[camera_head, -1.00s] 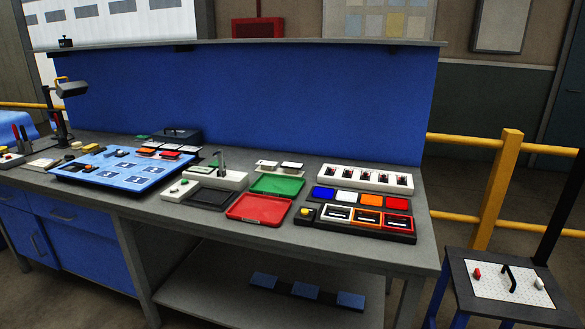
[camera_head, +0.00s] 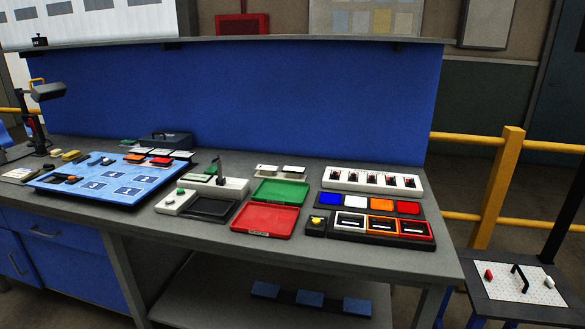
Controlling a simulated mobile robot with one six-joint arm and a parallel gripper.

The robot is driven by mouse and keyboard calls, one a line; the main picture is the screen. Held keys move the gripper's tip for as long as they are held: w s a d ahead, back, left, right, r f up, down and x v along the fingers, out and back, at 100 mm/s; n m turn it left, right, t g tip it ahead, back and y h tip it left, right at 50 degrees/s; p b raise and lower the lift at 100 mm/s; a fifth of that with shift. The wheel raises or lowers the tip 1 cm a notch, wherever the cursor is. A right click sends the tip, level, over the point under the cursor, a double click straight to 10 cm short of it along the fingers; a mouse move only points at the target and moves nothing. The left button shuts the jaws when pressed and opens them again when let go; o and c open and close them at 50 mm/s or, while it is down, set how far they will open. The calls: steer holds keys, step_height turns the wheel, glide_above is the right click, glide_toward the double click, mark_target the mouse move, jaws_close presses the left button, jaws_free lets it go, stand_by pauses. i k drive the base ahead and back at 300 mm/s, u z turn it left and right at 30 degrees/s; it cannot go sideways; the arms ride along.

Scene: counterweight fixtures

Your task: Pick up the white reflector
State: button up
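A small white piece (camera_head: 549,282) also stands on a perforated plate at the far right, across from a small red piece (camera_head: 489,274). I cannot tell for certain which of these is the white reflector. My gripper is not in view.
The grey workbench (camera_head: 284,251) carries a blue numbered board (camera_head: 85,198), an open green and red case (camera_head: 268,218), and a white holder (camera_head: 338,186) with several slots. A blue panel (camera_head: 240,100) stands behind. Yellow rails (camera_head: 497,190) stand to the right. A black handle (camera_head: 519,280) rises from the perforated plate.

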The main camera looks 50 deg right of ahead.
mark_target(287, 169)
steer(key=z, duration=0.2)
steer(key=i, duration=1.35)
steer(key=u, duration=0.4)
